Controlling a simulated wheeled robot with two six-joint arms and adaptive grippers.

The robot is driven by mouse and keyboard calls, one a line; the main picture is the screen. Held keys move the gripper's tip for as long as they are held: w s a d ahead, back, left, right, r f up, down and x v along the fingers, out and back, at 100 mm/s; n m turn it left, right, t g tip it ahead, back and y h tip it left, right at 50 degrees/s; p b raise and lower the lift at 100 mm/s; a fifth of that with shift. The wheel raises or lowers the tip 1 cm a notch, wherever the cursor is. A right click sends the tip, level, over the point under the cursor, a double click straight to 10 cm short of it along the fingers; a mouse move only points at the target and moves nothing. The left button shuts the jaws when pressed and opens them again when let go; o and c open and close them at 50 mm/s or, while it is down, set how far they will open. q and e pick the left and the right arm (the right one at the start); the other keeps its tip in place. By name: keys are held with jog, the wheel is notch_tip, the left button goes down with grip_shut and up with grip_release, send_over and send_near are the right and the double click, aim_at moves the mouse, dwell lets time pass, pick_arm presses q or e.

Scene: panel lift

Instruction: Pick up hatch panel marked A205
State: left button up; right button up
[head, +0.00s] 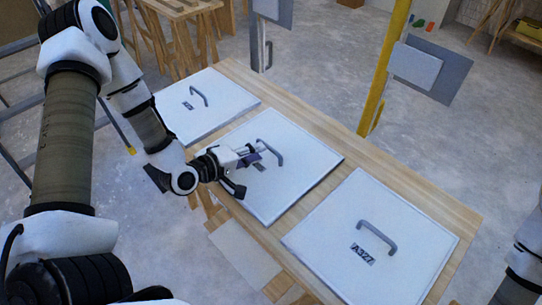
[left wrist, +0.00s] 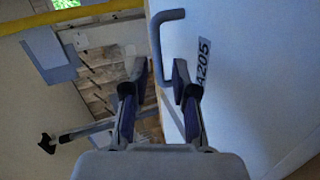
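The hatch panel marked A205 (head: 300,165) is the white middle one of three panels lying on a wooden table. Its label (left wrist: 203,63) reads A205 in the left wrist view; in the head view the label is too small to read. Its grey bar handle (head: 271,152) also shows in the left wrist view (left wrist: 157,38). My left gripper (head: 256,154) is over this panel, close to the handle. In the left wrist view its fingers (left wrist: 160,72) are apart, with the handle's bar between them in the picture; contact cannot be told. My right gripper is out of view.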

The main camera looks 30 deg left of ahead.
aim_at(269, 146)
pick_arm(q)
jog(key=x, duration=0.5)
jog(key=shift+w, duration=0.3)
jog(key=shift+s, duration=0.1)
grip_shut()
jog(key=shift+r, duration=0.1)
jog(key=shift+r, duration=0.1)
